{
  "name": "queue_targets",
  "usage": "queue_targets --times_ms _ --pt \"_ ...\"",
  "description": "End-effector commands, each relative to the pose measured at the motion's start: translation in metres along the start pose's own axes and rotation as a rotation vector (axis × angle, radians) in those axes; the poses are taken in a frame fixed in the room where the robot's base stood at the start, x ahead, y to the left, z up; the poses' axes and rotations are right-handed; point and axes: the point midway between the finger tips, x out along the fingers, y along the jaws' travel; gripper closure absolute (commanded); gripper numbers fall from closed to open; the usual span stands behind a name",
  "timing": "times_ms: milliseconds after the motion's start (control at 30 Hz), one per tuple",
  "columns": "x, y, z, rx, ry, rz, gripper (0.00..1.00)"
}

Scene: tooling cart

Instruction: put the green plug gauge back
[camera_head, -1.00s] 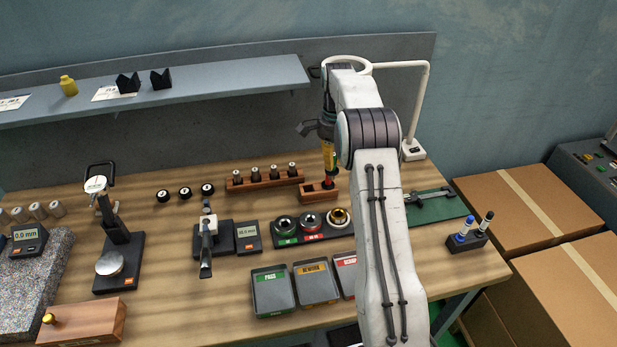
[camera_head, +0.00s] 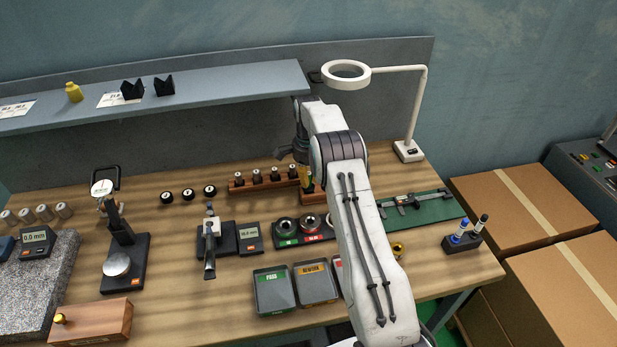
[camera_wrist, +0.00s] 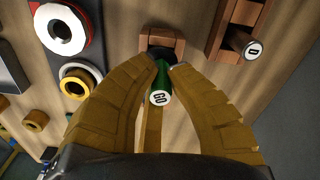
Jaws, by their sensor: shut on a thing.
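The green plug gauge (camera_wrist: 163,80) is held between the two fingertips of my gripper (camera_wrist: 163,72), its white end cap marked GO facing the wrist camera. A small wooden stand (camera_wrist: 160,38) with a dark opening is just beyond it. The gauge lines up close to this opening, but I cannot tell whether its far end is inside. In the head view my gripper (camera_head: 304,170) is at the wooden stand (camera_head: 314,194), right of the pin rack. My arm hides part of the stand, and the gauge cannot be made out there.
A wooden rack (camera_head: 263,182) with several pins stands close on the left. Ring gauges in a black tray (camera_head: 305,240) lie in front. A caliper on a green mat (camera_head: 425,210) and a magnifier lamp (camera_head: 408,150) are to the right. A shelf (camera_head: 200,92) overhangs the back left.

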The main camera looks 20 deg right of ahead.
Motion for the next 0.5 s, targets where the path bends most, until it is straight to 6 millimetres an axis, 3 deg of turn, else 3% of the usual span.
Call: queue_targets --times_ms 500 --pt "0.0077 -0.0002 -0.0003 0.0 0.001 -0.002 1.0"
